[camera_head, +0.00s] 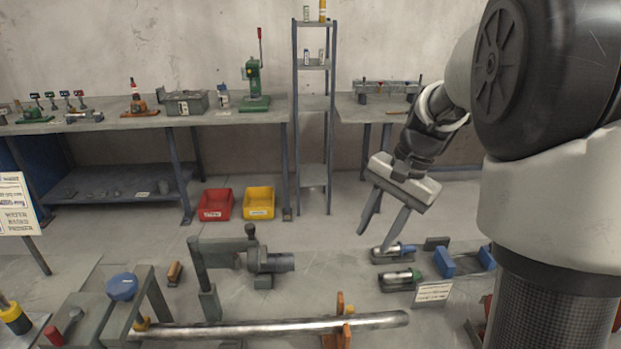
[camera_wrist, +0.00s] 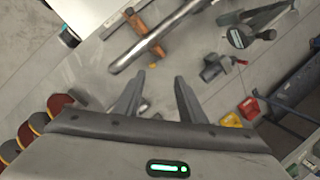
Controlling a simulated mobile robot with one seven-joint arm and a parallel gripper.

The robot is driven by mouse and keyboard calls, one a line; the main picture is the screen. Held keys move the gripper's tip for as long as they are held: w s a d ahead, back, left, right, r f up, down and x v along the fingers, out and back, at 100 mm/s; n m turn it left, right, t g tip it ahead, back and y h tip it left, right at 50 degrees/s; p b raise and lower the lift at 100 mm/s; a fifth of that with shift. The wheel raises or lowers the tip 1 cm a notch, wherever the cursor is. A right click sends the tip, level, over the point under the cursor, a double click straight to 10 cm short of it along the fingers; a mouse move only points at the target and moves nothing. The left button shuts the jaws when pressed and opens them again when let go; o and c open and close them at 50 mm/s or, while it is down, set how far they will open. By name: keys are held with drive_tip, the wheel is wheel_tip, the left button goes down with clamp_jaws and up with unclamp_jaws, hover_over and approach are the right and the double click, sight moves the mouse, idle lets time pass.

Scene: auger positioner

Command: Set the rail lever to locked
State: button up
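No part in view is clearly labelled as the rail lever, so I cannot tell which part it is or how it is set. A long metal bar (camera_head: 270,328) lies across the near bench with an orange clamp (camera_head: 340,325) near its right end. Behind it stands a grey-green bracket (camera_head: 200,265) with a dark-knobbed cylinder unit (camera_head: 275,262). My gripper (camera_head: 376,240) is open and empty, pointing down above the right part of the bench. In the wrist view its fingers (camera_wrist: 160,76) are apart with nothing between them.
A red bin (camera_head: 215,205) and yellow bin (camera_head: 258,203) stand on the floor behind. A shelf rack (camera_head: 296,120) rises at the back.

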drive_tip(key=w+d+f+m+g+y+b, duration=0.1)
drive_tip(key=w+d+f+m, duration=0.15)
drive_tip(key=f, duration=0.45)
drive_tip(key=w+d+f+m+g, duration=0.15)
drive_tip(key=w+f, duration=0.25)
drive_tip(key=f, duration=0.4)
approach(351, 307)
drive_tip(key=shift+m+t, duration=0.25)
drive_tip(key=shift+m, duration=0.05)
drive_tip(key=x, duration=1)
drive_tip(key=shift+s+a+f, duration=0.15)
drive_tip(key=shift+s+f, duration=0.1)
drive_tip(key=shift+s, duration=0.1)
clamp_jaws()
